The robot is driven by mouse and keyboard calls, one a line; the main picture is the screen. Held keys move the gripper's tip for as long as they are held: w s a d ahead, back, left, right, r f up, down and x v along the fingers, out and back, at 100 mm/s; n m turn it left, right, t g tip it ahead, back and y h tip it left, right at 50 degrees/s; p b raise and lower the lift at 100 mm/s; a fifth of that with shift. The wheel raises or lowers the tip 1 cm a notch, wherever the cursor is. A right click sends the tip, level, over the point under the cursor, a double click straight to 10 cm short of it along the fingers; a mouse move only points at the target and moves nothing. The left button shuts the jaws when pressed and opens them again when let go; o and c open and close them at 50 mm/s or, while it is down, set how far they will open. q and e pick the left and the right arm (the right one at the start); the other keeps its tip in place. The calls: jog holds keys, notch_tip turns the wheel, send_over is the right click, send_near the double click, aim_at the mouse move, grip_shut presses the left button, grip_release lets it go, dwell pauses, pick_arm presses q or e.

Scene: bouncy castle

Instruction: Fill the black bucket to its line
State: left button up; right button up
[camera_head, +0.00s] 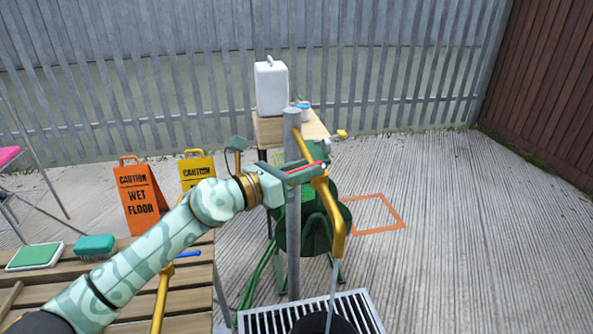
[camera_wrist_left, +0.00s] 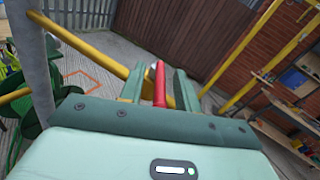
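The black bucket (camera_head: 325,324) shows only its top part at the bottom edge of the head view, over the drain grate. A thin stream falls towards it from the yellow spout (camera_head: 337,240). Its fill line and water level cannot be seen. A red tap lever (camera_head: 305,168) sits at the top of the yellow pipe. My left gripper (camera_head: 300,174) is at the lever. In the left wrist view the red lever (camera_wrist_left: 160,84) lies between the two fingers (camera_wrist_left: 159,88), with gaps beside it, so the gripper looks open around it. My right gripper is out of view.
A grey post (camera_head: 293,220) stands beside the pipe, before a green hose reel (camera_head: 315,215). The drain grate (camera_head: 255,322) lies below. A wooden bench (camera_head: 195,275) with brushes is at left, near an orange caution sign (camera_head: 140,195). The concrete at right is clear around an orange floor square (camera_head: 398,215).

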pick_arm(q)
jog(key=p+v, duration=0.1)
jog(key=v, duration=1.5)
jog(key=shift+a, duration=0.1)
dwell(6.3)
